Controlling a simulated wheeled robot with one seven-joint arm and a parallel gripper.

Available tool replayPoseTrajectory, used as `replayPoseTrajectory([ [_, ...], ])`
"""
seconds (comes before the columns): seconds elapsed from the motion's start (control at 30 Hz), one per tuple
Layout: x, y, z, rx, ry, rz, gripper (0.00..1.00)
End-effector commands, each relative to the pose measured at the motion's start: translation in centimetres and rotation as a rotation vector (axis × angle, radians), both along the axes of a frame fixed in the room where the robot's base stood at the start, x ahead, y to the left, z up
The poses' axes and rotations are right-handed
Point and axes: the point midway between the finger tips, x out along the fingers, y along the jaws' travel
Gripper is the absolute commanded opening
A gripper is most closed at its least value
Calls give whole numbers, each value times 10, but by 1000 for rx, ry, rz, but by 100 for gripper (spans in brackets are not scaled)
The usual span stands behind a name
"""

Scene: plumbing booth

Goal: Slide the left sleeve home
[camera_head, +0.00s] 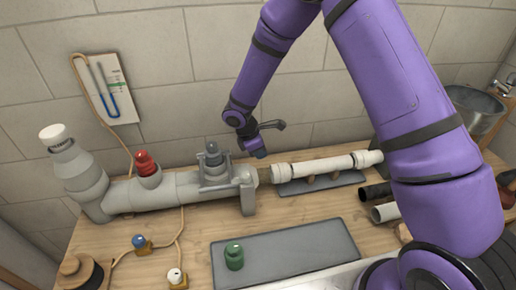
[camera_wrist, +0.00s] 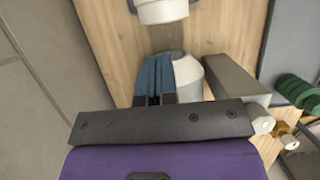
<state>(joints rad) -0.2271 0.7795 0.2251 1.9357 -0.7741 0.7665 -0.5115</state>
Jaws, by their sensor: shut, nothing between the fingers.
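The white pipe (camera_head: 316,166) lies level on the right, with a white left sleeve (camera_head: 280,172) around its left end. The left sleeve also shows at the top of the wrist view (camera_wrist: 161,10). The grey pipe (camera_head: 180,190) ends at an upright grey bracket (camera_head: 247,190), just left of the sleeve, with a small gap between. The grey pipe's end shows in the wrist view (camera_wrist: 188,75), partly hidden by my fingers. My gripper (camera_head: 260,153) is shut and empty, above and beside this gap. Its blue fingers (camera_wrist: 153,75) are together, apart from the sleeve.
Another white sleeve (camera_head: 367,158) sits at the white pipe's right end. A red-capped fitting (camera_head: 146,163) and a grey-topped fitting (camera_head: 213,155) rise from the grey pipe. Loose pipes (camera_head: 386,212) lie at right.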

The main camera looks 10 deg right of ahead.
Motion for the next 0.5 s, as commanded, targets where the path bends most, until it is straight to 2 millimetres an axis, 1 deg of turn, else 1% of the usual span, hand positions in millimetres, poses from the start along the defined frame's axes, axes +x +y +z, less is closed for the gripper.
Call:
replayPoseTrajectory([
  [0.03, -1, -4, -10, -1, 3, 0, 0],
  [0.2, -1, -13, -33, 0, 2, -1, 0],
  [0.33, 0, -18, -46, 0, 1, 0, 0],
  [0.5, 0, -21, -52, 1, 0, 0, 0],
])
